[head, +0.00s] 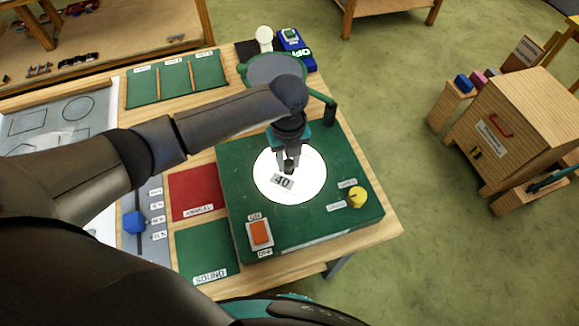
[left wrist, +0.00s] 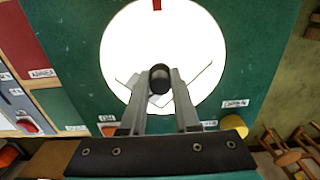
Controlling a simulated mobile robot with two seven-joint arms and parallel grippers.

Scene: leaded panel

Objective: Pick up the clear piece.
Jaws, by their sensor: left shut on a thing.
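The clear piece (left wrist: 203,75) shows in the left wrist view as thin dark outlines against the bright round light disc (head: 315,165). A dark round knob (left wrist: 160,76) stands up between my fingertips. My left gripper (head: 289,164) reaches down over the disc and is shut on the clear piece at this knob. A grey tag (head: 283,182) reading "40" shows just below the fingertips in the head view. I cannot tell whether the piece touches the disc or hangs slightly above it. My right gripper is not in view.
The disc is set in a green box (head: 233,187) with an orange switch (head: 260,232) and a yellow knob (head: 357,198). A green-rimmed magnifier (head: 262,68) stands behind my arm. A red mat (head: 193,196) and green mat (head: 205,247) lie left. A wooden cabinet (head: 525,110) stands right.

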